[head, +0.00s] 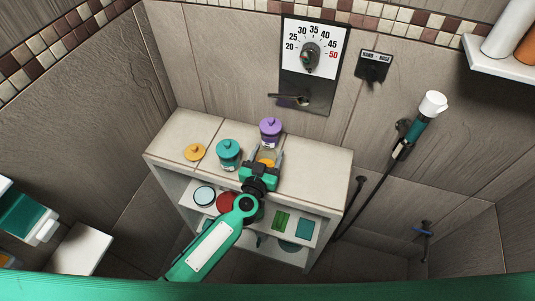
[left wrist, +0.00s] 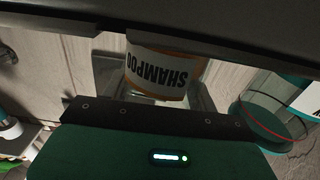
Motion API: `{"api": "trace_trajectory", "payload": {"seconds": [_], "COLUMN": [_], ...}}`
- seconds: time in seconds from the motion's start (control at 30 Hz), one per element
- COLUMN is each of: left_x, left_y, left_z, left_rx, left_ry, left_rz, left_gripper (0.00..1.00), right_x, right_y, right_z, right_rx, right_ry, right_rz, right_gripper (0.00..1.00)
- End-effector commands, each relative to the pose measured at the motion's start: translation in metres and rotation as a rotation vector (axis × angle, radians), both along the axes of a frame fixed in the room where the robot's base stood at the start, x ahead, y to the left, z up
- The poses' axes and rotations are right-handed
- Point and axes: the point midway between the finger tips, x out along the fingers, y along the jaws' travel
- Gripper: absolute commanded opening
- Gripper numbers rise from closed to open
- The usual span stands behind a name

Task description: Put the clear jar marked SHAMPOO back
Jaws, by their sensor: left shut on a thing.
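The clear jar marked SHAMPOO (left wrist: 165,68) is between my left gripper's fingers, its white, orange-edged label upside down in the left wrist view. In the head view my left gripper (head: 266,160) is shut on this jar at the right part of the white counter top (head: 315,168). The gripper hides much of the jar, and I cannot tell whether it touches the counter. An orange lid (head: 194,152) lies by itself at the counter's left. My right gripper is not in view.
A teal-lidded jar (head: 229,153) stands left of my gripper and a purple-lidded jar (head: 270,130) just behind it. Shelves below hold several items, including a red round one (head: 227,202). The counter's right end is clear. A temperature dial (head: 311,57) hangs on the wall behind.

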Motion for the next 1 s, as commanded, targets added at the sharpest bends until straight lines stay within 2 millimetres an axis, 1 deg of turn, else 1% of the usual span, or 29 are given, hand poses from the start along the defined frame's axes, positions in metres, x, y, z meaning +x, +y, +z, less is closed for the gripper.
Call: {"api": "trace_trajectory", "payload": {"seconds": [0.2,0.23,0.3,0.33,0.57,0.73,0.87,1.0], "left_x": [0.0,0.0,0.0,0.0,0.0,-0.002,-0.021,-0.048], "left_y": [0.0,0.0,0.0,0.0,0.0,0.001,0.007,0.016], "left_z": [-0.006,-0.005,-0.005,-0.005,-0.005,0.001,0.0,-0.001], "left_rx": [0.0,-0.001,-0.001,-0.001,-0.001,-0.001,0.0,-0.001], "left_ry": [-0.001,-0.001,0.0,0.0,0.0,0.001,0.002,0.003], "left_rz": [0.0,0.0,0.0,0.0,0.0,0.0,0.0,0.0], "left_gripper": [0.28,0.65,0.79,0.81,0.81,0.81,0.81,0.81], "right_x": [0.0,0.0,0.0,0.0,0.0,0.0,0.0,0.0], "right_y": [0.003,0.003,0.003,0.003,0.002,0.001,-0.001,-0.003], "right_z": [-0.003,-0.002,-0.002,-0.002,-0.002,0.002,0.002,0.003], "right_rx": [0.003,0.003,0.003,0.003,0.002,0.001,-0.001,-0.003], "right_ry": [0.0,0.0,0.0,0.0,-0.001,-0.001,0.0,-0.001], "right_rz": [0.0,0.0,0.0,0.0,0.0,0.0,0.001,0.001], "right_gripper": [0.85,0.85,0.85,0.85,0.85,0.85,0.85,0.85]}}
